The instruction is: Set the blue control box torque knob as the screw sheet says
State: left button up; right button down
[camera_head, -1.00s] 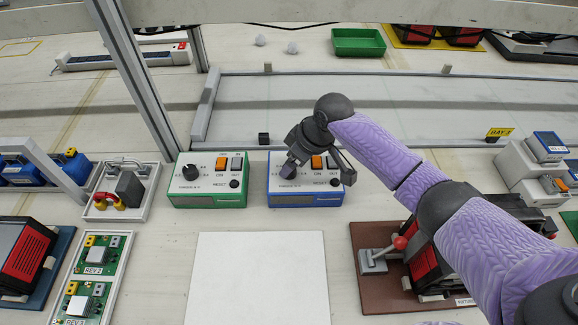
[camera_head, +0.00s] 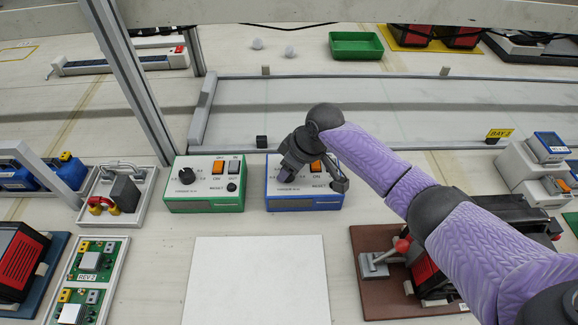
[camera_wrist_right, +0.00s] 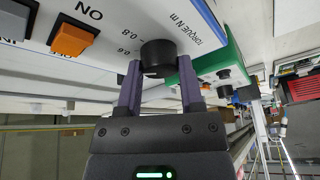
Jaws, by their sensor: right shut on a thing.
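The blue control box (camera_head: 305,199) stands in the middle of the bench, with a torque knob, an orange switch and a grey switch on its sloped face. My right gripper (camera_head: 285,176) reaches over its left side and hides the knob in the head view. In the right wrist view, the right gripper (camera_wrist_right: 158,80) has its two fingers on either side of the black knob (camera_wrist_right: 158,55), shut on it. The printed marks 0.6 and 0.8 and "TORQUE N m" show beside the knob. The knob's pointer cannot be made out. My left gripper is not in view.
A green control box (camera_head: 204,203) with a similar knob (camera_head: 187,175) stands close on the left. A blank-looking white sheet (camera_head: 258,280) lies in front. A brown base (camera_head: 372,240) with a red-knobbed lever is at the right, under my right arm.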

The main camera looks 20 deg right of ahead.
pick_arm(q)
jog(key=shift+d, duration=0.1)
pick_arm(e)
jog(key=shift+f+n+g+y, duration=0.1)
jog(key=shift+n+g+y, duration=0.25)
jog(key=shift+n, duration=0.75)
jog(key=shift+w+n+g+b, duration=0.1)
jog(key=shift+n+g+b, duration=0.45)
jog(key=shift+n+b, duration=0.5)
jog(key=shift+n+g+y+b, duration=0.3)
jog(key=shift+n+b, duration=0.15)
jog(key=shift+n, duration=0.8)
jog(key=shift+n+g+b, duration=0.4)
jog(key=shift+n+b, duration=0.05)
jog(key=shift+n, duration=0.25)
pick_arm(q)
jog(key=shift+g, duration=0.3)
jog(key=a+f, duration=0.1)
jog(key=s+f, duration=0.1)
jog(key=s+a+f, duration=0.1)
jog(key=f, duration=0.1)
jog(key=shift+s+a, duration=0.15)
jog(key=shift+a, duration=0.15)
pick_arm(e)
jog(key=shift+n, duration=0.3)
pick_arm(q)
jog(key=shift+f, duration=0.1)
